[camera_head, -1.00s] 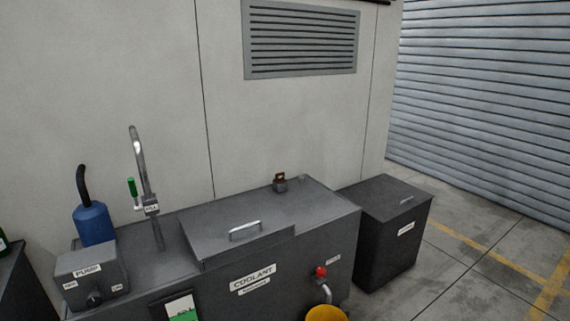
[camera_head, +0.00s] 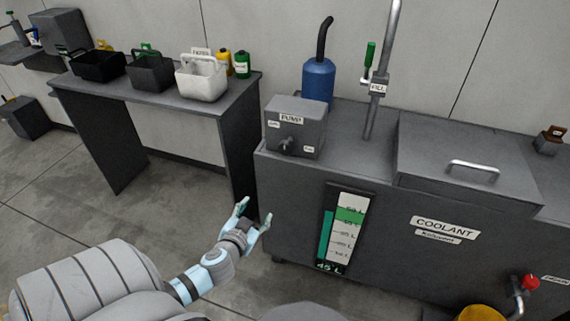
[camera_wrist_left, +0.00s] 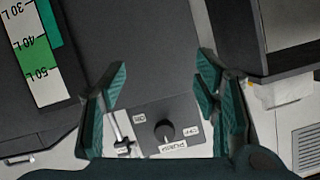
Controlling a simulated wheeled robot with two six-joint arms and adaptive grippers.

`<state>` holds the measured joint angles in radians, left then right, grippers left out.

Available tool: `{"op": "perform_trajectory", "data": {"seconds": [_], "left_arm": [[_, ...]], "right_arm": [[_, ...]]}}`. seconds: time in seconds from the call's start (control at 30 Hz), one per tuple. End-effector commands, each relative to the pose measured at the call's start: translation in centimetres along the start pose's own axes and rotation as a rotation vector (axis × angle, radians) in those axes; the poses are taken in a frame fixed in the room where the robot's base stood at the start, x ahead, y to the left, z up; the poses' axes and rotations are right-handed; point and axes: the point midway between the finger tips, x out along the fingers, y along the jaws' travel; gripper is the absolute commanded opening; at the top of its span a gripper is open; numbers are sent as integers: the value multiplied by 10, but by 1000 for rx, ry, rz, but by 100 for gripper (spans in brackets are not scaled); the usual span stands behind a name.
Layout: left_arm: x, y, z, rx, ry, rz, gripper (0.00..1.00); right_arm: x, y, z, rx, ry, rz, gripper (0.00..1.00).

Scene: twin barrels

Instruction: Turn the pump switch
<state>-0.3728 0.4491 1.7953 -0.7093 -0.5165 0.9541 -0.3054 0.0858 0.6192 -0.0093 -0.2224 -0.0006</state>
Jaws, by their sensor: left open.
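The pump switch is a small dark knob (camera_head: 287,146) on the front of the grey box labelled PUMP (camera_head: 296,122), with a small label on each side. The wrist view shows the round knob (camera_wrist_left: 164,131) and its panel (camera_wrist_left: 178,112) upside down; I cannot tell surely which label it points to. My left gripper (camera_head: 254,212) is open and empty, in front of the coolant tank and below the pump box in the head view. In the wrist view its teal-padded fingers (camera_wrist_left: 162,78) frame the knob without visible contact. My right gripper is not in view.
The coolant tank (camera_head: 385,230) has a level gauge (camera_head: 343,233) reading 45 L. A table (camera_head: 160,100) with several baskets is at left. Floor between is clear.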

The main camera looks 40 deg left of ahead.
Motion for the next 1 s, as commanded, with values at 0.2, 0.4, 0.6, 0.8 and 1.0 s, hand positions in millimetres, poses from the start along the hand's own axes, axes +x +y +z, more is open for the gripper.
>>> {"op": "perform_trajectory", "data": {"seconds": [0.2, 0.4, 0.6, 0.8, 1.0], "left_arm": [[-31, -4, -123, -131, 367, -3, 56], [2, -5, -145, -139, 376, -2, 56], [58, -6, -166, -139, 375, 0, 56], [90, -6, -177, -138, 372, 1, 56], [99, -6, -181, -137, 373, 3, 56]], "right_arm": [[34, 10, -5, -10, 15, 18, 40], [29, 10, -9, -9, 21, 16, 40], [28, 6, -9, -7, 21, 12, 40], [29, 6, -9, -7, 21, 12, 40], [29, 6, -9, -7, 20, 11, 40]]}}
